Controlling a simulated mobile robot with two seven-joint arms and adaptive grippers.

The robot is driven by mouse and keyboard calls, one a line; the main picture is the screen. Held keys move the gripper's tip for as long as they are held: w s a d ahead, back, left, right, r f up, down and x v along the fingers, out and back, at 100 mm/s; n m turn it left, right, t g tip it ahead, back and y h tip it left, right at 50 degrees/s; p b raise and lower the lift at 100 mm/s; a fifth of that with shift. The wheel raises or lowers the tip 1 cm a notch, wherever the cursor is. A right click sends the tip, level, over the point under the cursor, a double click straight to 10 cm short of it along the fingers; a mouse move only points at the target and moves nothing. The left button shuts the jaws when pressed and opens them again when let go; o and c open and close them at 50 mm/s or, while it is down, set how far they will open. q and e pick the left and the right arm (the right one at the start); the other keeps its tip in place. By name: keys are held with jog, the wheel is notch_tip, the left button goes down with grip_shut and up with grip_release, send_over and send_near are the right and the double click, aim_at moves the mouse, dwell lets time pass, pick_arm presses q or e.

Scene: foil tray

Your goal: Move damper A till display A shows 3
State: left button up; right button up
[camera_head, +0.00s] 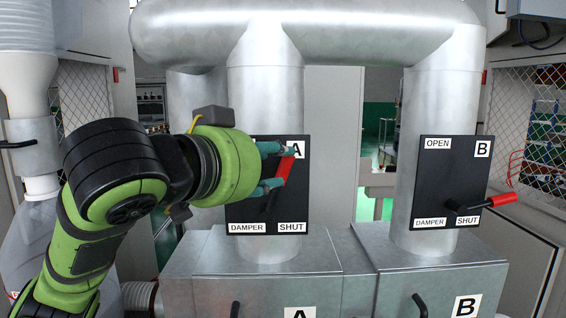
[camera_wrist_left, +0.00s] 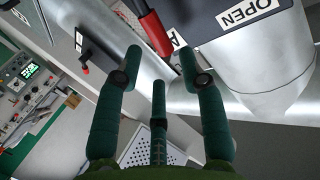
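Damper A's red-ended handle (camera_head: 283,169) stands steeply upward in front of its black panel (camera_head: 242,212), in the head view. My left gripper (camera_head: 284,166) is at this handle, with its green fingers spread. In the left wrist view the red grip (camera_wrist_left: 155,33) lies between the open fingertips (camera_wrist_left: 160,60), with gaps on both sides. The fingers and wrist hide the left part of panel A. A lit green display (camera_wrist_left: 30,70) sits on a console in the left wrist view; its label and digits are too small to read. My right gripper is not in view.
Damper B's panel (camera_head: 434,183) is to the right, its red handle (camera_head: 488,202) pointing right and slightly up. Metal ducts rise behind both panels. Metal boxes (camera_head: 420,275) with black handles stand below. The space between the panels is free.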

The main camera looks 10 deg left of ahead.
pick_arm(q)
jog(key=v, duration=0.7)
jog(key=shift+s, duration=0.25)
